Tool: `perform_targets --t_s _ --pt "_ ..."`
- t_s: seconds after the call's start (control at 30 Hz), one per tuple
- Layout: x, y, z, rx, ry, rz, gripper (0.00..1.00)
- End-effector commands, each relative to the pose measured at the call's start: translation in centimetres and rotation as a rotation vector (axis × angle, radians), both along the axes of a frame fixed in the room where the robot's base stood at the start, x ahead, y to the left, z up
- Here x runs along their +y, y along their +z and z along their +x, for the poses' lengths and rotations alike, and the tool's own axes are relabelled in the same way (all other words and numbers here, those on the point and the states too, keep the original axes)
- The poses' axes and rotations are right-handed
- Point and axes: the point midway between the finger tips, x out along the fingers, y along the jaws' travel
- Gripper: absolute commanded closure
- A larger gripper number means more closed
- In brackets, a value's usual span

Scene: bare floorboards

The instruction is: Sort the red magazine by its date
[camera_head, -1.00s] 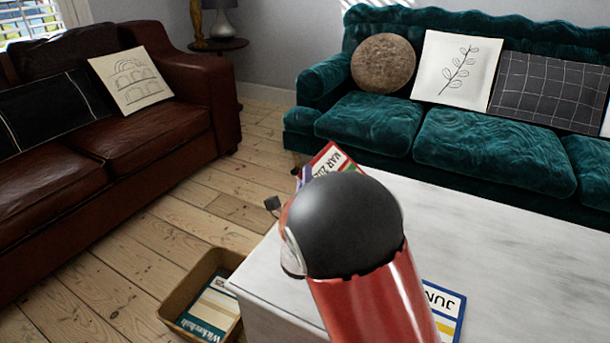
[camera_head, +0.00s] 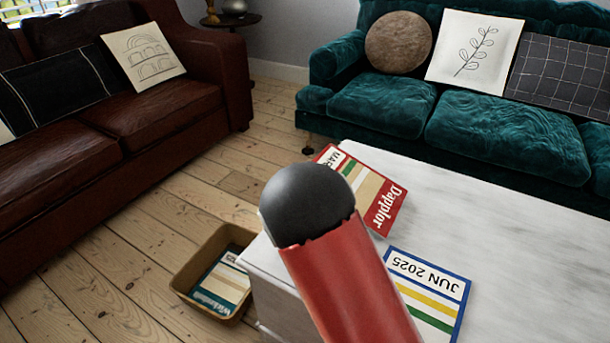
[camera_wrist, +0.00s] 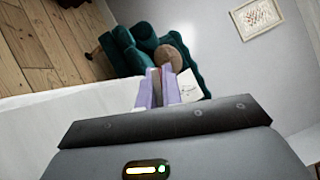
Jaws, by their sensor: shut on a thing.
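The red magazine (camera_head: 392,205) shows in the head view at the left end of the white table, behind my red and black arm. It is titled "Dapplor", with green and tan stripes and a date label starting "MAR"; the rest of the label is hidden. My gripper (camera_wrist: 157,77) shows in the wrist view as two purple fingers close together, shut on a thin edge-on thing, which fits the red magazine. My arm hides the fingers in the head view. Whether the magazine touches the table is unclear.
A blue-edged magazine reading "JUN 2025" (camera_head: 432,284) lies on the white table (camera_head: 520,240). A brown box (camera_head: 186,283) on the floor, left of the table, holds a teal magazine (camera_head: 222,285). A teal sofa (camera_head: 490,135) stands behind, a brown leather sofa (camera_head: 150,110) at left.

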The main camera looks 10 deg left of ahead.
Motion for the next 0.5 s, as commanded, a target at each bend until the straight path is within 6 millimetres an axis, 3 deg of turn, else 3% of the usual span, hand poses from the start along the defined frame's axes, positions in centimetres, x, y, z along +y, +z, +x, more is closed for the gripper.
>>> perform_targets --t_s 0.17,0.2,0.37,0.5 --pt "0.01 0.08 0.02 -0.002 0.000 -0.001 1.00" --pt "0.01 0.09 0.02 -0.002 0.000 -0.001 0.90" --pt "0.01 0.09 0.01 -0.002 0.000 0.000 0.69" --pt "0.00 0.07 0.01 -0.002 0.000 0.000 0.67"
